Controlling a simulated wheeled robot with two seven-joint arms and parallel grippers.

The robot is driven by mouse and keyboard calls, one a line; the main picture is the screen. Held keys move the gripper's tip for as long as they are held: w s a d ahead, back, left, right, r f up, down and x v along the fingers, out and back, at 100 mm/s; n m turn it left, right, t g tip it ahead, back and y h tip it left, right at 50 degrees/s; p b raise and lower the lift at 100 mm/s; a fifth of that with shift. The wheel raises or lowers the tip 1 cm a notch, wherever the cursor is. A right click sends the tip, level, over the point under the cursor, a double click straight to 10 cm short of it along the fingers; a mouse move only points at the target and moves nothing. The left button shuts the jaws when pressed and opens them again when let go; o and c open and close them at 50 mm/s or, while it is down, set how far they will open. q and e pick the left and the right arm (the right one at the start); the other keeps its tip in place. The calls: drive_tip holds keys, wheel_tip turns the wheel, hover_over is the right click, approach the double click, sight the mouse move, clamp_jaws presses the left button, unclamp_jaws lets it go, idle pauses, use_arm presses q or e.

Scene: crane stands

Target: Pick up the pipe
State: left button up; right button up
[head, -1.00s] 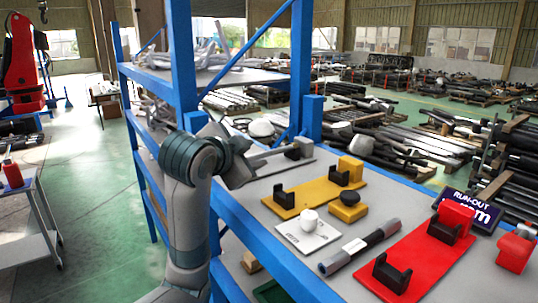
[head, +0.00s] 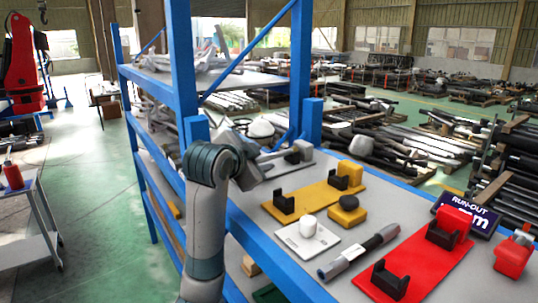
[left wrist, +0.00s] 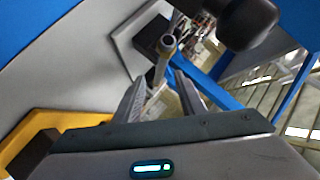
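A thin light-grey pipe (head: 272,156) lies by the grey stand at the back of the shelf top, its far part at a black cradle (head: 293,157). My left gripper (head: 258,168) is at its near end. In the left wrist view the two fingers (left wrist: 160,85) are apart, with a ringed metal pipe end (left wrist: 168,44) showing beyond and between their tips; I cannot tell if they touch it. My right gripper is not in view.
A yellow stand (head: 318,200), a white plate with a white knob (head: 308,236), a yellow-and-black block (head: 347,211) and a red stand (head: 420,262) share the shelf top. A blue upright (head: 301,70) rises behind. A run-out sign (head: 466,213) stands at right.

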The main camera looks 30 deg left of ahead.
sight(267, 157)
use_arm(q)
drive_tip(key=p+x, duration=0.1)
drive_tip(key=x, duration=0.2)
drive_tip(key=shift+a+r, duration=0.1)
drive_tip(key=shift+w, duration=0.2)
drive_tip(key=shift+c, duration=0.2)
clamp_jaws()
